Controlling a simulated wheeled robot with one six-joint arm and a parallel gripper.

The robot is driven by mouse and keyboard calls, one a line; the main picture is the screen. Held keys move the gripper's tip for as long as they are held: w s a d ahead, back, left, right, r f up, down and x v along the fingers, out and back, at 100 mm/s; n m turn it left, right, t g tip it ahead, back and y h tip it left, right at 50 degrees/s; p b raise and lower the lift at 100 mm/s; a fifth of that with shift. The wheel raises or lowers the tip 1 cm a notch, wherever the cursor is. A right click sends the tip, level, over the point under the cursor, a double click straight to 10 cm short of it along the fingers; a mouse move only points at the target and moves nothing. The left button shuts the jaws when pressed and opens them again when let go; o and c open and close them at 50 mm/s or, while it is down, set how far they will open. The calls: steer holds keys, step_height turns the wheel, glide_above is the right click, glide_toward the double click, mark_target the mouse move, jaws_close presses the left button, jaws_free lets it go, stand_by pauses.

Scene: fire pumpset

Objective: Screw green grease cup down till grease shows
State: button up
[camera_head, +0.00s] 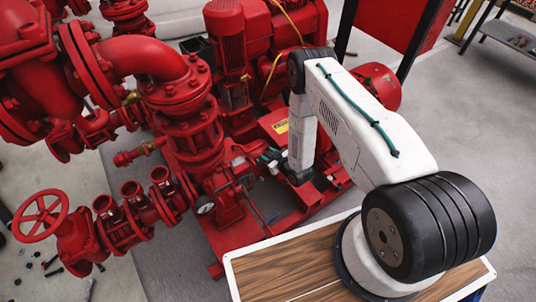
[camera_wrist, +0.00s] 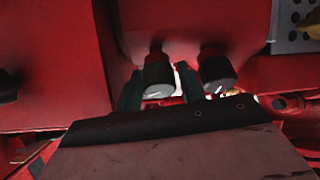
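In the wrist view two small cylindrical cups hang side by side below a red housing. The left cup (camera_wrist: 158,76) has a grey lower end, and the right cup (camera_wrist: 217,72) is darker. In this dim light I cannot tell which one is green. My gripper (camera_wrist: 160,90) is open, with its dark green fingers on either side of the left cup. A narrow gap shows between the cup and the right finger; contact on the left is unclear. In the head view my gripper (camera_head: 272,158) is at the pump's side, and the cups cannot be made out. No grease is discernible.
Red pump piping (camera_head: 190,115) with flanges stands left of my gripper. A pressure gauge (camera_head: 205,207) and a red handwheel valve (camera_head: 40,215) are lower left. The red base frame (camera_head: 235,238) lies below. In the wrist view a perforated grey plate (camera_wrist: 290,32) is at upper right.

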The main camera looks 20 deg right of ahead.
steer(key=shift+w+a+f, duration=0.1)
steer(key=shift+w, duration=0.15)
steer(key=c, duration=0.7)
steer(key=shift+m, duration=0.5)
steer(key=m+h, duration=0.1)
steer(key=m, duration=0.2)
steer(key=m+h, duration=0.2)
steer(key=m, duration=0.1)
steer(key=shift+m+t, duration=0.3)
steer(key=shift+m, duration=0.1)
steer(key=m+h, duration=0.1)
steer(key=m, duration=0.3)
steer(key=m+g+h, duration=0.1)
steer(key=m, duration=0.2)
steer(key=shift+d+f+h, duration=0.15)
steer(key=shift+d+h, duration=0.15)
steer(key=shift+d, duration=0.05)
steer(key=shift+s, duration=0.1)
